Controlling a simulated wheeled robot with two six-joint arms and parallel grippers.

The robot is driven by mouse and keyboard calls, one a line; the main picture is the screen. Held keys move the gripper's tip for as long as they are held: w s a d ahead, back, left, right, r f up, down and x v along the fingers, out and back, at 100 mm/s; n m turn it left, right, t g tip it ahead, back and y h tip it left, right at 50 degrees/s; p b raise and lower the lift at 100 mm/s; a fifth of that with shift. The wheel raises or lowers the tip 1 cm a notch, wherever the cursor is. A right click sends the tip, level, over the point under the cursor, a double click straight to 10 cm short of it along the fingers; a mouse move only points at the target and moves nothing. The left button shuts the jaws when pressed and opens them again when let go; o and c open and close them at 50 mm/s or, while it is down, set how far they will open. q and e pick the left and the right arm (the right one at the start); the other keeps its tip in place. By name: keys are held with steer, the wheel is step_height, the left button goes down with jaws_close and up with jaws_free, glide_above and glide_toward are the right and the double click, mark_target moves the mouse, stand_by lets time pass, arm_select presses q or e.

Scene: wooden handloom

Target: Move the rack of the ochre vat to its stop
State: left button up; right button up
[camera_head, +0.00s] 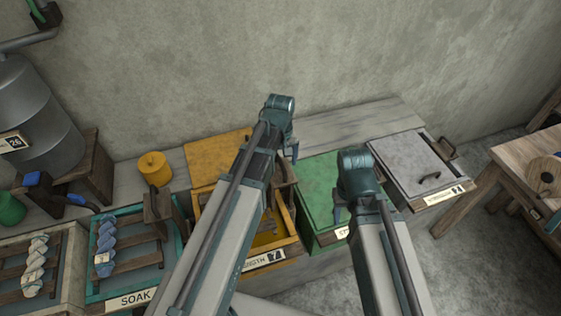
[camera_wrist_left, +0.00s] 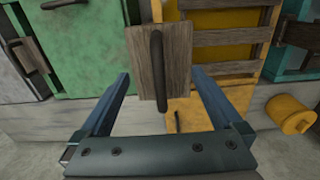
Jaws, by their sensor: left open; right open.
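The ochre vat (camera_head: 287,248) stands open in the middle of the row, partly hidden behind my left arm. Its wooden slatted rack (camera_head: 265,238) lies inside; the slats also show in the left wrist view (camera_wrist_left: 230,39). The rack's upright wooden end plate (camera_wrist_left: 177,70) carries a dark bar handle (camera_wrist_left: 157,65). My left gripper (camera_head: 291,151) is above the vat's back right. In the left wrist view its fingers are apart, one on each side of the plate, with no contact visible. My right gripper (camera_head: 340,211) is open and empty over the green vat's right side.
The ochre lid (camera_head: 208,157) lies behind the vat. The green vat (camera_head: 315,190) and grey vat (camera_head: 405,160) are lidded at right. A teal SOAK vat (camera_head: 180,219) with a blue skein (camera_head: 105,241) is at left. An ochre pot (camera_head: 154,169) stands behind.

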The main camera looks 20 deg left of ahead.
arm_select(q)
steer(key=shift+r+p, duration=3.45)
steer(key=shift+r, duration=0.1)
steer(key=shift+f, duration=0.1)
steer(key=s+d+f+m+b, duration=0.2)
steer(key=s+d+m, duration=0.3)
steer(key=s, duration=0.2)
steer(key=s+d+f+m+y+b, duration=0.1)
steer(key=s+d+f+m+b, duration=0.2)
steer(key=s+d+m, duration=0.2)
steer(key=shift+s+d+f+m+b, duration=0.15)
steer(key=shift+s+d+m+b, duration=0.15)
steer(key=shift+s, duration=0.85)
